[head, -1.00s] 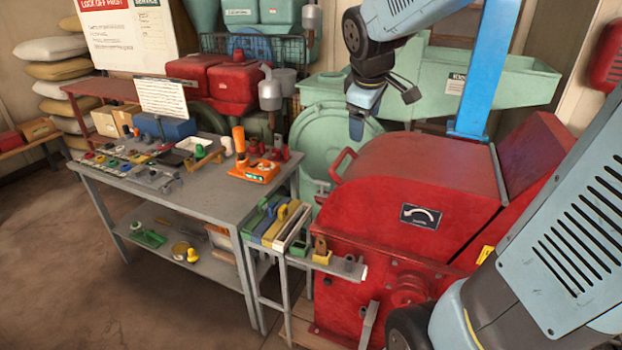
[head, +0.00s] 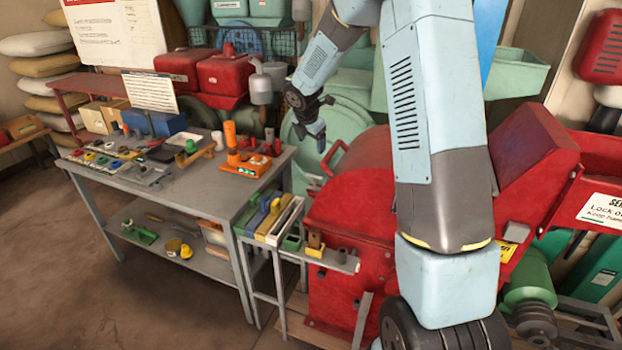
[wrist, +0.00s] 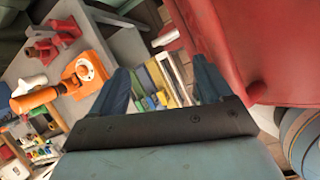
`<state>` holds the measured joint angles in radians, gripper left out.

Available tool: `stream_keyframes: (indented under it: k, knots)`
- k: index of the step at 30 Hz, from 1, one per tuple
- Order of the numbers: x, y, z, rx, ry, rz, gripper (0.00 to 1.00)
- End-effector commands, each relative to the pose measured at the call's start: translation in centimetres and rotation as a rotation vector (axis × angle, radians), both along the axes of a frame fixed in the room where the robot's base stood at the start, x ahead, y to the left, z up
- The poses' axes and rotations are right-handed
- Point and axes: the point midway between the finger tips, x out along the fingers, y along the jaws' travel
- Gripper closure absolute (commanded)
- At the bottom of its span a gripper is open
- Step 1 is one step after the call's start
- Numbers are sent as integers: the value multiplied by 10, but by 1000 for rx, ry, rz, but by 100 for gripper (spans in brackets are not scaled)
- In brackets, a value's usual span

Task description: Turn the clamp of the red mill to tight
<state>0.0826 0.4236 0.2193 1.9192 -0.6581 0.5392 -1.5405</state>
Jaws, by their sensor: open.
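The red mill (head: 350,215) stands right of the middle in the head view. My arm crosses in front of it and hides much of its front. A red handle (head: 333,157) sticks out at its upper left, and a grey bar (head: 362,318) shows low at its front. I cannot tell which part is the clamp. My gripper (head: 319,143) is open and empty, above the mill's left side near the handle.
A grey workbench (head: 205,192) with an orange tool (head: 246,165) and many small parts stands at the left. A narrow stand (head: 335,262) with colored blocks sits between bench and mill. Green machinery (head: 350,100) is behind. The floor at lower left is clear.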

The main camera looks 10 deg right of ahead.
Motion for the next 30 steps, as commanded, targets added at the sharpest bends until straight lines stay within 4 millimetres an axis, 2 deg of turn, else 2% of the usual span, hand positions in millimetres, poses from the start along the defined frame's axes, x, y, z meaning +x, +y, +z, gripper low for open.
stream_keyframes:
  k: [1, 3, 9, 17, 30]
  knots:
    - [5, 1, -15, -25, 26, 56, 21]
    - [9, 2, -29, -62, 58, 133, 21]
    - [13, 4, -53, -134, 119, 278, 21]
    - [19, 1, -73, -148, 131, 307, 21]
    - [42, -15, -143, -147, 131, 306, 21]
